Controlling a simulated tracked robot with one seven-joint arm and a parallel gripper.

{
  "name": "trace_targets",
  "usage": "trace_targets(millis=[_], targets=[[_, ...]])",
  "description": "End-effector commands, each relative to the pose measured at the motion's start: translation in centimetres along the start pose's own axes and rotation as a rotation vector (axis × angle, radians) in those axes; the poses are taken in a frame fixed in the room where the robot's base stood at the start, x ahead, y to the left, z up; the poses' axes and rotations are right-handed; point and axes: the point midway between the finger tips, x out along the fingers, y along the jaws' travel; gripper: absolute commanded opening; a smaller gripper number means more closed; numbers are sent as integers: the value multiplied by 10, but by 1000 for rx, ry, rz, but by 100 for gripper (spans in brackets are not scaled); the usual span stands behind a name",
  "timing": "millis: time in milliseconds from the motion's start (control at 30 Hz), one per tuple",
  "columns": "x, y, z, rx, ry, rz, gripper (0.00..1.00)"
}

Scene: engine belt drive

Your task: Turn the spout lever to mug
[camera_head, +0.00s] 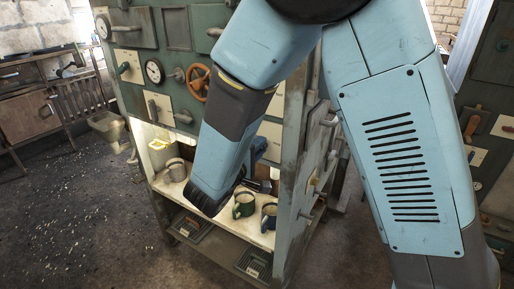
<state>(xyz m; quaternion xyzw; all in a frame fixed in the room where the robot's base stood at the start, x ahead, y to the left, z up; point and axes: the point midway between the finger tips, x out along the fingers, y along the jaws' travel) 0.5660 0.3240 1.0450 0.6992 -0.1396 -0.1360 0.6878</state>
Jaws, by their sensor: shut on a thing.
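My arm comes down in front of the green machine and hides much of its lit bay. My gripper (262,184) shows only in part behind the arm, low in the bay. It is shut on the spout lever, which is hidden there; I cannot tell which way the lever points. A green mug (243,206) and a dark blue mug (269,216) stand upright on the pale shelf (225,222), just below the gripper. A grey-beige mug (176,169) stands at the shelf's left end. The spout itself cannot be made out.
A pale yellowish container (160,150) stands behind the beige mug. An orange handwheel (198,83), gauges and levers fill the machine's front (150,25). A post (292,140) bounds the bay on the right. A workbench (40,100) stands left, with open, littered floor before it.

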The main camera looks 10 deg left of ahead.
Motion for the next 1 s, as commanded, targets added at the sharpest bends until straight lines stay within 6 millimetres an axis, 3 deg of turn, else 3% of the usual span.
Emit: trace_targets(millis=[267,300,567,833,1000], targets=[[-1,-4,2,-8,-2,-8,0],[-1,-4,2,-8,-3,-8,23],[0,-3,2,-5,-2,-5,47],[-2,-2,1,-3,-1,-3,47],[-17,-1,0,-2,1,-2,47]])
